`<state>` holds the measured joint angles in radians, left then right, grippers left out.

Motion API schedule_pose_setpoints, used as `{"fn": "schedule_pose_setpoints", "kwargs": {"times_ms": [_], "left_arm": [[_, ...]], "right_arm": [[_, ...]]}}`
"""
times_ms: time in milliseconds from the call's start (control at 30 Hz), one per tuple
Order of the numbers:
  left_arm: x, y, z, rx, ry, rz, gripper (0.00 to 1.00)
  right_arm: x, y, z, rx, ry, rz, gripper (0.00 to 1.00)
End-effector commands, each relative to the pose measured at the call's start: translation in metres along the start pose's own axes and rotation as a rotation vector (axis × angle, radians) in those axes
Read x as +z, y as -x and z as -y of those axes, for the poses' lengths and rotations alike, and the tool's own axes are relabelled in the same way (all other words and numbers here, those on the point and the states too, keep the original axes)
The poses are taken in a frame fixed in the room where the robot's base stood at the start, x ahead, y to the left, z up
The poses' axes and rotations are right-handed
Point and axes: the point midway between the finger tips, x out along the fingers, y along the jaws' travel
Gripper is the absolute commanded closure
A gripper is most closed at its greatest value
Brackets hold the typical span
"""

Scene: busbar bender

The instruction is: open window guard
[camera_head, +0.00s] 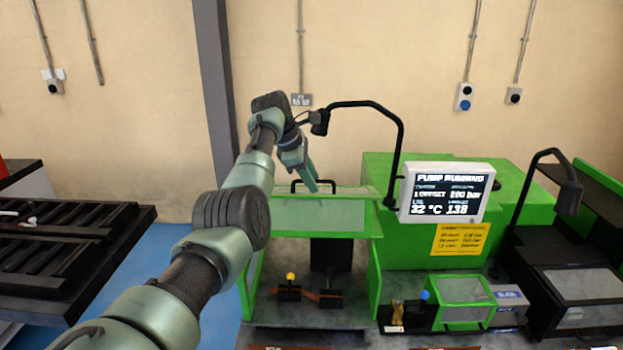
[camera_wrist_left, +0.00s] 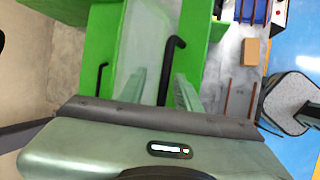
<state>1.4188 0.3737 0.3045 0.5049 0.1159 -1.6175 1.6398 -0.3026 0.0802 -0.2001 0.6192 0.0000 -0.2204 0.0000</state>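The window guard (camera_head: 318,216) is a pale see-through panel in a green frame, upright on the front of the green machine. It looks closed, above the open bay. A black handle (camera_head: 296,187) stands at its top edge. My left gripper (camera_head: 313,184) points down at the handle's right side. In the left wrist view the gripper (camera_wrist_left: 162,80) has its two fingers apart, with a bar of the black handle (camera_wrist_left: 173,62) showing between them. I cannot tell whether they touch it. The guard's pale panel (camera_wrist_left: 146,28) lies beyond. My right gripper is out of view.
A screen (camera_head: 446,193) reading "PUMP RUNNING" stands right of the guard. A black curved lamp arm (camera_head: 402,140) arches close behind my gripper. A small green-framed box (camera_head: 464,291) sits on the bench at right. Black racks (camera_head: 70,245) stand at left, with blue floor between.

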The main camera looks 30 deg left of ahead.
Motion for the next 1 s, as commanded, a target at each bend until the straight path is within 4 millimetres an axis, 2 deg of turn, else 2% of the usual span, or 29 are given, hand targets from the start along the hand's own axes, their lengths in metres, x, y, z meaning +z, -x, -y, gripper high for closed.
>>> {"fn": "schedule_pose_setpoints", "kwargs": {"times_ms": [300, 367, 700, 833, 1000], "left_arm": [[0.000, 0.005, -0.001, 0.003, -0.002, 0.002, 0.68], [0.000, 0.011, -0.001, 0.006, -0.002, 0.002, 0.68], [0.000, 0.066, 0.000, 0.003, -0.001, 0.001, 0.68], [-0.001, 0.076, 0.001, 0.001, 0.000, 0.000, 0.68], [0.000, 0.079, 0.000, 0.000, 0.000, 0.000, 0.68]], "right_arm": [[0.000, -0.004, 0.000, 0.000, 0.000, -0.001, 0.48], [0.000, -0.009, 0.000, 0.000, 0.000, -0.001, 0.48], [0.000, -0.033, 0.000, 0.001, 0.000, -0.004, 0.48], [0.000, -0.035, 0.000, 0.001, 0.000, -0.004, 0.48], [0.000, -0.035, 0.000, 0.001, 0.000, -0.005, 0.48]]}}
